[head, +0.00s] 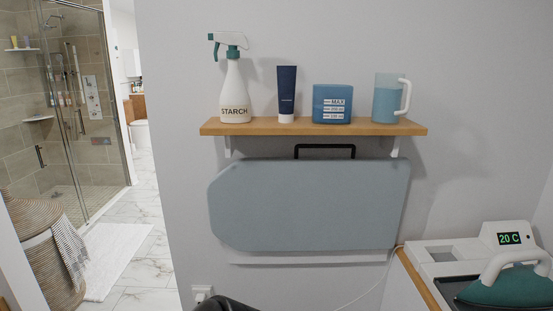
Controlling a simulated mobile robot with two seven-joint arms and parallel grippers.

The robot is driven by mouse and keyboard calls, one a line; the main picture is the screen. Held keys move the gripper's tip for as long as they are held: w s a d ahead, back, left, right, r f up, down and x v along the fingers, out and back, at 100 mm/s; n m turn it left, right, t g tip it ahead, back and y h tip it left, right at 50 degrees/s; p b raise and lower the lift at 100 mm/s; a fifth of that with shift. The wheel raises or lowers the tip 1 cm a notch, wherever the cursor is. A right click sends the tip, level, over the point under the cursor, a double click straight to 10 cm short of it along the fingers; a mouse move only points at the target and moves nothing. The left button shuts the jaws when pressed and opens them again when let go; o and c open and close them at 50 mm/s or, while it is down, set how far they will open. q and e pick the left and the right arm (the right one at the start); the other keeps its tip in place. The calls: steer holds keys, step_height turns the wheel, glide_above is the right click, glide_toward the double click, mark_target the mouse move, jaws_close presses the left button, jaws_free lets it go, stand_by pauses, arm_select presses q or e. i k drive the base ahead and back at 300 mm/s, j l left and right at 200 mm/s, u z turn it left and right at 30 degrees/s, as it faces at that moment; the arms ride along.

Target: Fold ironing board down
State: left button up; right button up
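The ironing board (310,205) is a grey-blue panel that stands upright, flat against the wall below a wooden shelf. Its left end is tapered and its right end is straight. A black handle (325,147) shows at its top edge, just under the shelf. A pale strip (312,259) runs along the wall below the board. No gripper fingers show in the view. A dark rounded shape at the bottom edge, left of centre, may be part of my arm; I cannot tell.
The wooden shelf (312,127) holds a starch spray bottle (234,92), a dark blue tube (287,95), a blue box (332,104) and a measuring jug (387,100). A teal iron (510,288) sits on its station at lower right, with a cord. A basket (45,260) stands left.

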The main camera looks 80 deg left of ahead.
mark_target(296, 203)
steer(key=u, duration=2.35)
